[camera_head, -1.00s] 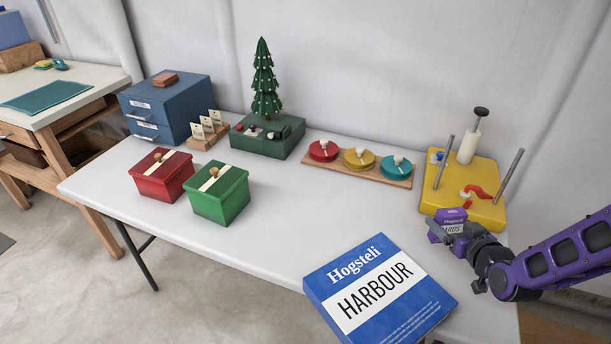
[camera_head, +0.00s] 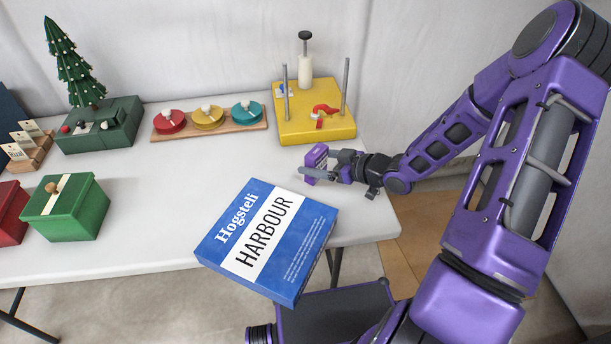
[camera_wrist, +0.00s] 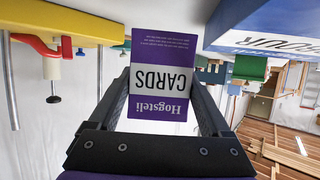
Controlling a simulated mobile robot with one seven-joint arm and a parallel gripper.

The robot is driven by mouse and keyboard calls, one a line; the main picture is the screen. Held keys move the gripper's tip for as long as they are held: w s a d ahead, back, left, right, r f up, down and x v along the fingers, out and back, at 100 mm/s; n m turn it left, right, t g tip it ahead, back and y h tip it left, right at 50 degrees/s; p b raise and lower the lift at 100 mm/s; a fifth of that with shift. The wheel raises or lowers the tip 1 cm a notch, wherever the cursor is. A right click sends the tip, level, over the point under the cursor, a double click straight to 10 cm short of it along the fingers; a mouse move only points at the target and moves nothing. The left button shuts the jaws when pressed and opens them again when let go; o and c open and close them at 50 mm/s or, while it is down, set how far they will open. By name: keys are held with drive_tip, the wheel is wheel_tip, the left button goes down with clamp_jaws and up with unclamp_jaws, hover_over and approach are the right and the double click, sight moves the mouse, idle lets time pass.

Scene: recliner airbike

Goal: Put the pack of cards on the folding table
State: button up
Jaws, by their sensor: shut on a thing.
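The pack of cards (camera_head: 316,158) is a small purple box with a white band. In the wrist view the pack (camera_wrist: 160,75) shows the words "CARDS" and "Hogsteli", upside down, between the two fingers. My gripper (camera_head: 324,172) is shut on it. In the wrist view my gripper (camera_wrist: 165,98) has one finger on each side of the pack. The folding table (camera_head: 150,215) is the long white table. The pack is over its right part, between the yellow board and the blue box. I cannot tell whether the pack touches the tabletop.
A blue "HARBOUR" box (camera_head: 268,240) overhangs the table's front edge. A yellow board (camera_head: 330,128) with metal rods stands at the back right. A wooden strip with coloured discs (camera_head: 208,119) is at the back. A green box (camera_head: 67,207) is at left. The middle tabletop is clear.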

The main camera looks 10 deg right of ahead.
drive_tip(key=shift+f+b, duration=0.45)
drive_tip(key=shift+f, duration=2.55)
drive_tip(key=shift+f, duration=0.15)
drive_tip(key=o, duration=1.3)
drive_tip(key=shift+c, duration=0.2)
